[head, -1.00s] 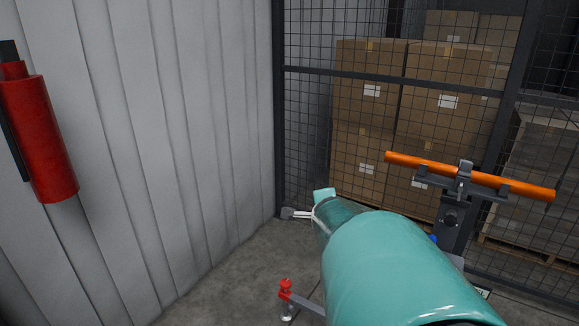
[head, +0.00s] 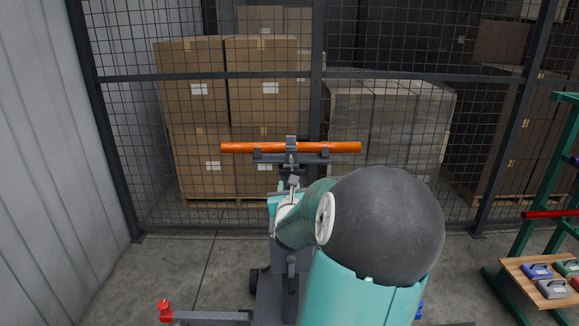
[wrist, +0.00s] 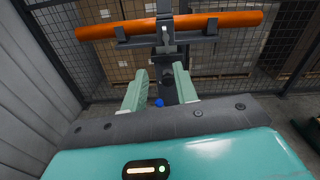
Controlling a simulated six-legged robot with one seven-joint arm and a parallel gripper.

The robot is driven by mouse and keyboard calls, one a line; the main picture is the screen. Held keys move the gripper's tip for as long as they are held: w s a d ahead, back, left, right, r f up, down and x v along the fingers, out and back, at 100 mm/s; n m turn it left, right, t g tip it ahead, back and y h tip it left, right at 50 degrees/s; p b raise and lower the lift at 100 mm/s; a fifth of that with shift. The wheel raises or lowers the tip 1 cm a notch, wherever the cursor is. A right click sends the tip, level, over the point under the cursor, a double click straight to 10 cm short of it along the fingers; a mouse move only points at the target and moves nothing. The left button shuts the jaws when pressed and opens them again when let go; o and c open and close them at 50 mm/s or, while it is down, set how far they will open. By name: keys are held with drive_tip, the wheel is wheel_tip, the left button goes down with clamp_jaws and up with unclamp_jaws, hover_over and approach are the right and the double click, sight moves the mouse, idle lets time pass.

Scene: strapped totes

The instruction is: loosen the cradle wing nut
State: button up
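An orange tube (head: 240,148) lies level across the cradle (head: 265,158) on top of a dark post. They also show in the wrist view as the tube (wrist: 225,20) and the cradle (wrist: 125,43). A grey clamp (wrist: 165,27) crosses the tube's middle. I cannot clearly pick out the wing nut; small grey fittings sit below the clamp. My gripper (wrist: 160,70) is open, its two pale green fingers apart below the cradle, with the post behind them. Nothing is held between them. In the head view my arm hides much of the post.
A wire mesh fence (head: 380,76) stands behind the cradle, with stacked boxes (head: 262,90) beyond it. A red knob (head: 164,306) on a low bar is at lower left. A green rack (head: 545,215) with coloured items is at right. A blue part (wrist: 159,102) shows between my fingers.

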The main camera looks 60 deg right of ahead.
sight(291, 162)
drive_tip(key=s+x, duration=0.1)
drive_tip(key=x, duration=1.2)
drive_tip(key=shift+d+r+m, duration=0.3)
drive_tip(key=shift+d+m, duration=0.1)
drive_tip(key=shift+d, duration=0.15)
drive_tip(key=shift+w, duration=0.1)
clamp_jaws()
